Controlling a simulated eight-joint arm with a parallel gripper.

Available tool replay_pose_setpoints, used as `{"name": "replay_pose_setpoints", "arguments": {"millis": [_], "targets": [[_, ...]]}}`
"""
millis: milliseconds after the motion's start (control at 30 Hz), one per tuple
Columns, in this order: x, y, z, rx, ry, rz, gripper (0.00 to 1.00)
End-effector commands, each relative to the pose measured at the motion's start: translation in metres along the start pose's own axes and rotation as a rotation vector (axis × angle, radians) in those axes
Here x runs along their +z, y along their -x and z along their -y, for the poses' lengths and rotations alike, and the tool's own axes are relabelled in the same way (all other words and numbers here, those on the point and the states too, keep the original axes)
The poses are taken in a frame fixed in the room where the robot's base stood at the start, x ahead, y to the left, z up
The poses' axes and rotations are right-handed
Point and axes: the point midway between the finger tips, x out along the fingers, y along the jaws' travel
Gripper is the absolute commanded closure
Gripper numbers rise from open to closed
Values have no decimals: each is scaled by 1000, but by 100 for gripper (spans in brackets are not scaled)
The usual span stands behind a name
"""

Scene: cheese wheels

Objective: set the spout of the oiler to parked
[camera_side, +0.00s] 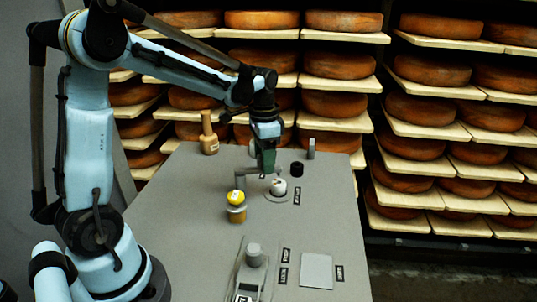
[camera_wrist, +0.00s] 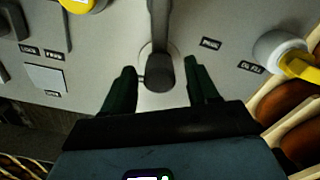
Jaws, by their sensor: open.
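The oiler looks to be the pale round mount on a disc base (camera_side: 278,187) in the side view, with a thin grey spout (camera_side: 240,179) that runs left and bends down near a yellow-topped pot (camera_side: 236,204). In the wrist view the spout (camera_wrist: 159,30) comes down from the top edge to a dark rounded end over a pale disc. My gripper (camera_side: 267,170) is over the oiler, fingers pointing down. In the wrist view my gripper (camera_wrist: 160,72) is open, with one finger on each side of the dark end and gaps showing.
A black knob (camera_side: 297,169) and a grey post (camera_side: 311,147) stand behind the oiler. A wooden bottle-shaped thing (camera_side: 209,134) is at back left. A lever unit (camera_side: 252,268) and a flat square plate (camera_side: 316,270) are in front. A white knob with yellow handle (camera_wrist: 281,50) is at right.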

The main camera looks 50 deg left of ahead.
Motion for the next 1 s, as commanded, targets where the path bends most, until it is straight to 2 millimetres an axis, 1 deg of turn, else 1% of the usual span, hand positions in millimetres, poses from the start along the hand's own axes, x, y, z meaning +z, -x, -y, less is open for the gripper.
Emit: {"name": "replay_pose_setpoints", "arguments": {"millis": [67, 433, 767, 1000], "targets": [[0, 0, 0, 0, 0, 0, 43], [0, 0, 0, 0, 0, 0, 99], [0, 0, 1, 0, 10, 0, 100], [-1, 1, 6, 1, 94, 1, 100]]}}
